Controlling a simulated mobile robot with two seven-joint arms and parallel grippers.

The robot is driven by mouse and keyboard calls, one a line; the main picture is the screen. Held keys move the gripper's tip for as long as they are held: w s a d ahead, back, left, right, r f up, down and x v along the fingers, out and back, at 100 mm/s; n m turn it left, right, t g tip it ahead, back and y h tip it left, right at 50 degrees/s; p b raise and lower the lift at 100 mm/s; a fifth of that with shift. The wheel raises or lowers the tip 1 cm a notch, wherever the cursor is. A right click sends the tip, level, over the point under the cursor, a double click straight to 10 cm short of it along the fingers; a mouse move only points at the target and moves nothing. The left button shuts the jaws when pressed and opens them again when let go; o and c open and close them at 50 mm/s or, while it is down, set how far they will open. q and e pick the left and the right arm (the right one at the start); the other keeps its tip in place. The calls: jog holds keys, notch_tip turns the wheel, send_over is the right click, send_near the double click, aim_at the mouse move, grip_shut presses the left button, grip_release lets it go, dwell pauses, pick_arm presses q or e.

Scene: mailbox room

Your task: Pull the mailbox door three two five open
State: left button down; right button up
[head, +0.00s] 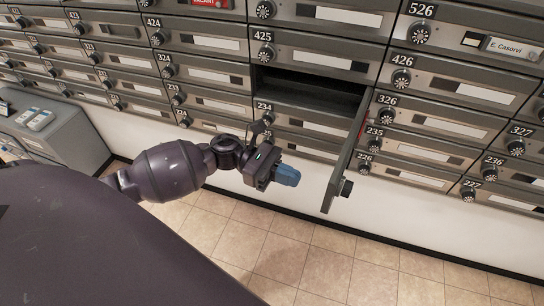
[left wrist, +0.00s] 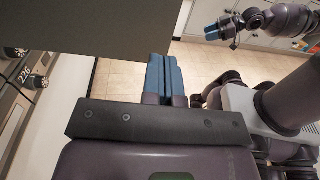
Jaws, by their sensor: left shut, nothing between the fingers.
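The door of the compartment between 324 and 326, below 425, stands swung wide open in the head view. This mailbox door (head: 341,172) juts out from its right side, with a round black knob (head: 346,188) on its outer face; its number is not readable. The open compartment (head: 305,92) looks dark and empty. My left gripper (head: 287,176) is shut and empty, left of the door and apart from it. Its blue fingers (left wrist: 165,76) lie together in the left wrist view. My right gripper (left wrist: 212,32) shows small there; its opening is unclear.
Other mailbox doors, such as 425 (head: 310,56) and 426 (head: 450,86), are closed around it. A grey cabinet (head: 52,125) stands at the left. A big grey panel (left wrist: 110,22) fills the upper left wrist view. The tiled floor (head: 310,262) below is clear.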

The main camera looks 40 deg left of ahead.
pick_arm(q)
jog(key=shift+w+d, duration=0.25)
jog(key=shift+d, duration=1.2)
jog(key=shift+w+d, duration=0.2)
jog(key=shift+d, duration=1.25)
jog(key=shift+d, duration=0.1)
jog(key=w+d+n+t+y+p, duration=0.1)
jog(key=w+d+n+t, duration=0.1)
jog(key=d, duration=0.5)
jog(key=w+d+n+t+y+p, duration=0.1)
jog(key=w+d+t+p, duration=0.1)
jog(key=d, duration=0.5)
jog(key=shift+n+t, duration=0.4)
jog(key=shift+t, duration=0.4)
jog(key=shift+d, duration=0.1)
jog(key=shift+f, duration=0.1)
